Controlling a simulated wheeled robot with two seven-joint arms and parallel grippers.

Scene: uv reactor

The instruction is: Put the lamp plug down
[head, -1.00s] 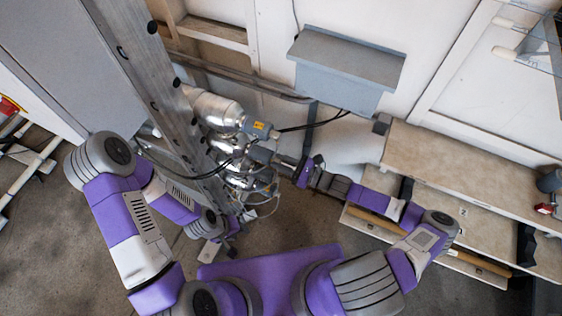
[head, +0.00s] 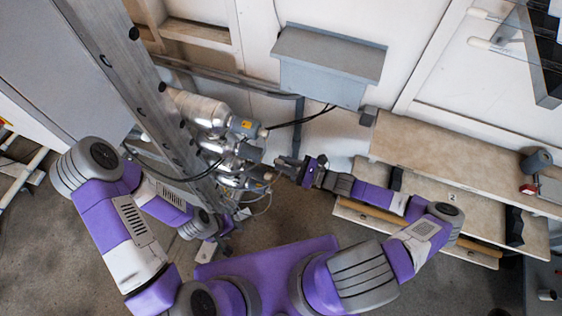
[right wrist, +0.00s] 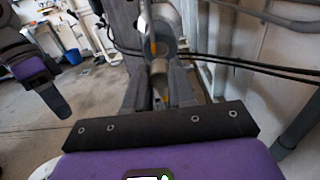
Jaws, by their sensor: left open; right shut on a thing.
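Metal lamp cylinders (head: 205,108) lie one above another beside the tall metal post, with grey end caps and black cables. My right gripper (head: 280,164) is to the right of the cylinder ends, with a small gap between. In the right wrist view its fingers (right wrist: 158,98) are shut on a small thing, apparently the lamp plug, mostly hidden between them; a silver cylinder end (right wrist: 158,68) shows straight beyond.
The metal post (head: 135,95) stands left of the cylinders. A grey wall box (head: 330,62) hangs behind, with black cables (head: 298,122) below it. A wooden bench (head: 440,155) with a lower shelf is at right. A blue bin (right wrist: 73,56) stands on open floor.

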